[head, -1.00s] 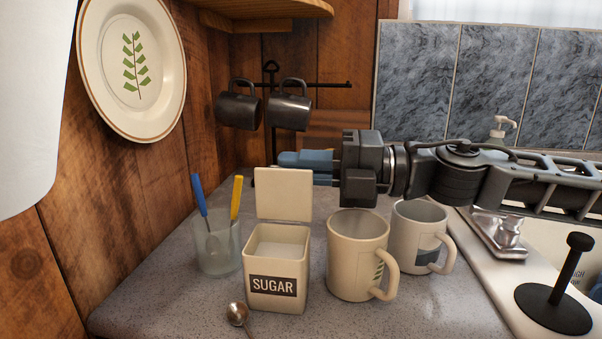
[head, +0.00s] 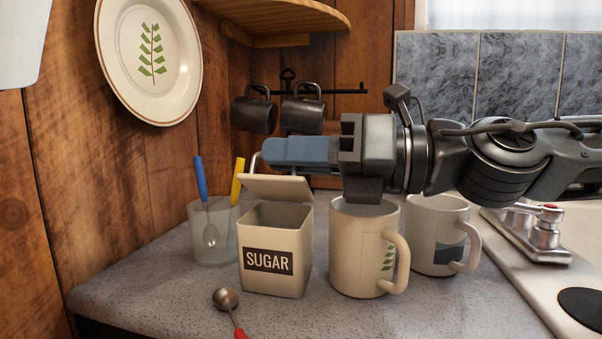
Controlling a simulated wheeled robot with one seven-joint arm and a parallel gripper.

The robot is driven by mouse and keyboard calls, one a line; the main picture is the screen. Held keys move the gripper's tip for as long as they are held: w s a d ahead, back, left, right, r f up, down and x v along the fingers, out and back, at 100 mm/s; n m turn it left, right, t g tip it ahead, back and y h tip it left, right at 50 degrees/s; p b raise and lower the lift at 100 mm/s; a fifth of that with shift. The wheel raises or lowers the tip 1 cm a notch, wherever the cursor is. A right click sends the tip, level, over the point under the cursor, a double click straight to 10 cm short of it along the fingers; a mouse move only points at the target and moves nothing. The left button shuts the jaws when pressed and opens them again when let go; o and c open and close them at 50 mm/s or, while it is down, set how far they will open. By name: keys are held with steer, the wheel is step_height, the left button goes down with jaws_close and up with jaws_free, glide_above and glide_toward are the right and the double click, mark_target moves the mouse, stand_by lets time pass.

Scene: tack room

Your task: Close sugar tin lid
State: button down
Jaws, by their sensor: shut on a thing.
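The cream sugar tin (head: 275,262), labelled SUGAR, stands upright on the counter. Its square lid (head: 276,187) is partly open, tilted forward above the tin's mouth, with a gap at the front. My gripper (head: 270,152) comes in from the right with its blue fingers at the lid's raised back edge. It is shut on the lid, though the exact contact is hard to see from this side.
A glass (head: 212,235) with blue- and yellow-handled utensils stands close left of the tin. A cream mug (head: 357,255) and another mug (head: 430,245) stand to the right, under my arm. A spoon (head: 227,300) lies in front.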

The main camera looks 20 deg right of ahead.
steer(key=shift+s+a+f+n+b, duration=0.15)
steer(key=shift+s+n+b, duration=0.05)
steer(key=shift+n+b, duration=0.3)
steer(key=shift+s, duration=0.1)
steer(key=c, duration=1.3)
jaws_free()
steer(key=shift+r, duration=0.3)
step_height(320, 180, up, 4)
steer(key=shift+r+p, duration=0.1)
steer(key=shift+p, duration=0.4)
steer(key=s+d+r, duration=0.1)
steer(key=d+r, duration=0.1)
steer(key=d, duration=0.1)
steer(key=s+d+r, duration=0.2)
steer(key=d, duration=0.2)
steer(key=s+d+r+p, duration=0.1)
steer(key=s+d+r, duration=0.1)
steer(key=d, duration=0.1)
steer(key=shift+d+r, duration=0.15)
steer(key=shift+d, duration=0.05)
